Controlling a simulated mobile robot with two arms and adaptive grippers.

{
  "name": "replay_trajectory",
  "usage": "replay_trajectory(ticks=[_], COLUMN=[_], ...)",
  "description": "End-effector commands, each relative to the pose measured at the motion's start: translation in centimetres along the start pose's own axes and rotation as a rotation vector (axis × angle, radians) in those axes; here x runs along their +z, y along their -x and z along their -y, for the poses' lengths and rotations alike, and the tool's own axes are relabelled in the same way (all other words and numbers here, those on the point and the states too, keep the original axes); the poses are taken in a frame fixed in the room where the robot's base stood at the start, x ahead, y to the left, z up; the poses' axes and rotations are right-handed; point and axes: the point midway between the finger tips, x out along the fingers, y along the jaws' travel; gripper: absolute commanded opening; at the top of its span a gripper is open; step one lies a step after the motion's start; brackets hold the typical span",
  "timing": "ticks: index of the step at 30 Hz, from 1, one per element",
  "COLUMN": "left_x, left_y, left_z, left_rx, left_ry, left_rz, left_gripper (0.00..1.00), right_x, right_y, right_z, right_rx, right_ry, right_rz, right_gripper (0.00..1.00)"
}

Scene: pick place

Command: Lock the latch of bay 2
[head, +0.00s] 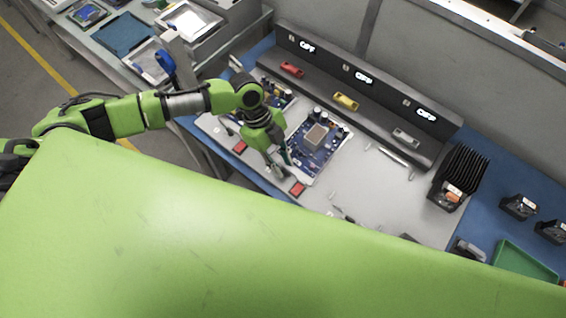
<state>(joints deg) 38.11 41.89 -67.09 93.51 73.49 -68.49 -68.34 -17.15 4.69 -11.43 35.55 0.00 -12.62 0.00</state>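A long dark fixture runs along the back of the bench with three lit displays, each reading what looks like "OFF". Below them sit a red piece (291,70), a yellow piece (346,101) and a grey piece (405,136). Bay numbers are not readable, so I cannot tell which part is the latch of bay 2. A blue circuit board (317,142) lies on the light work surface. My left gripper (280,166) points down at the board's left edge, near a small red block (297,188). Its finger gap is too small to judge. My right gripper is not in view.
Another board (277,94) lies behind my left arm, and a second red block (239,147) is left of the gripper. A black finned part (460,176) and a green tray (524,263) stand at right. The light surface (380,192) is mostly clear right of the board.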

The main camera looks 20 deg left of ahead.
Motion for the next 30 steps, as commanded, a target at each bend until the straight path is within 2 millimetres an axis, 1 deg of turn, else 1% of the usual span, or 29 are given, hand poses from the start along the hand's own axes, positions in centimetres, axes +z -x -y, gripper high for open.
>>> replay_trajectory(ticks=[3,6,14,15,16,17,25,30], left_x=[-0.1,0.0,0.0,0.0,0.0,0.0,0.0,0.1], left_y=[-1.1,-1.5,-1.6,-1.6,-1.6,-1.6,-1.6,-1.7], left_z=[-0.1,-0.1,-0.1,-0.1,-0.1,-0.1,-0.1,0.1], left_rx=[0.002,0.001,0.0,0.0,0.0,0.0,0.002,0.015], left_ry=[0.0,-0.001,-0.001,-0.001,-0.001,-0.001,-0.004,-0.036], left_rz=[-0.001,0.0,0.001,0.001,0.0,0.0,0.0,0.0], left_gripper=[0.23,0.23,0.23,0.13,0.05,0.0,0.0,0.0], right_x=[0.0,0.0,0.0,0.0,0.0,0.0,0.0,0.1], right_y=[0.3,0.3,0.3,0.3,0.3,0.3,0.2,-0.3], right_z=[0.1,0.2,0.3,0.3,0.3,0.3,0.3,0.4], right_rx=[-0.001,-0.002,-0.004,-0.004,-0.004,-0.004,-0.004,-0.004], right_ry=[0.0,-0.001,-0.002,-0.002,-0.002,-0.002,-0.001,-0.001], right_rz=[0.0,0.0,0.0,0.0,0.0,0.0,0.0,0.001], right_gripper=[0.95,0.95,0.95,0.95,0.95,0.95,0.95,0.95])
